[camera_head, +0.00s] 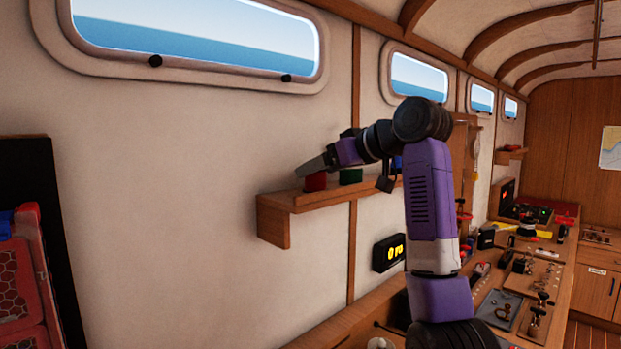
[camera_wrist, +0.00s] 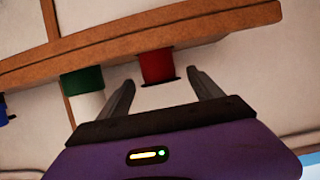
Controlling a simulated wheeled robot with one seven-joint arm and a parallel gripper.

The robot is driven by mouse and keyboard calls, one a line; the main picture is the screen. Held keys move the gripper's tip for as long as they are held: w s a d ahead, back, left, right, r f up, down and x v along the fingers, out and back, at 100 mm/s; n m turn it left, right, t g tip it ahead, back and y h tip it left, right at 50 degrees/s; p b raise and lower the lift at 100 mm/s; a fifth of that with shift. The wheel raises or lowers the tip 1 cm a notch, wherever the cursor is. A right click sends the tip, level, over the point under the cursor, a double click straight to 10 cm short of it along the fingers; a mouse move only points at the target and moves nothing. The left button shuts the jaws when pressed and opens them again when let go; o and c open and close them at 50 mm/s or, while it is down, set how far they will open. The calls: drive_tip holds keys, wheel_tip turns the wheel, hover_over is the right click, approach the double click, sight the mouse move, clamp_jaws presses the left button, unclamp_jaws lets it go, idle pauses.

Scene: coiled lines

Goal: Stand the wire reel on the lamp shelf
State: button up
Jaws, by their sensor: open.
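A wooden wall shelf (camera_head: 300,200) holds a red piece (camera_head: 315,182) near its left end. A green piece (camera_head: 350,176) stands right of it, and a blue piece (camera_head: 397,162) is partly behind my arm. I cannot tell which piece, if any, is the wire reel. My gripper (camera_head: 308,170) is at the red piece, above the shelf. In the wrist view, the open fingers (camera_wrist: 161,77) point at the red piece (camera_wrist: 157,66), which shows between and just past their tips with a dark edge. Contact cannot be told. The green piece (camera_wrist: 84,80) is outside the left finger.
A bench with many tools (camera_head: 510,300) runs along the right. A smaller far shelf (camera_head: 511,155) holds a red item. A red panelled rack (camera_head: 20,275) stands at left. The wall between is bare.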

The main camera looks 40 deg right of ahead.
drive_tip(key=b+v, duration=0.1)
drive_tip(key=v, duration=0.6)
drive_tip(key=shift+s, duration=0.15)
drive_tip(key=shift+r, duration=0.1)
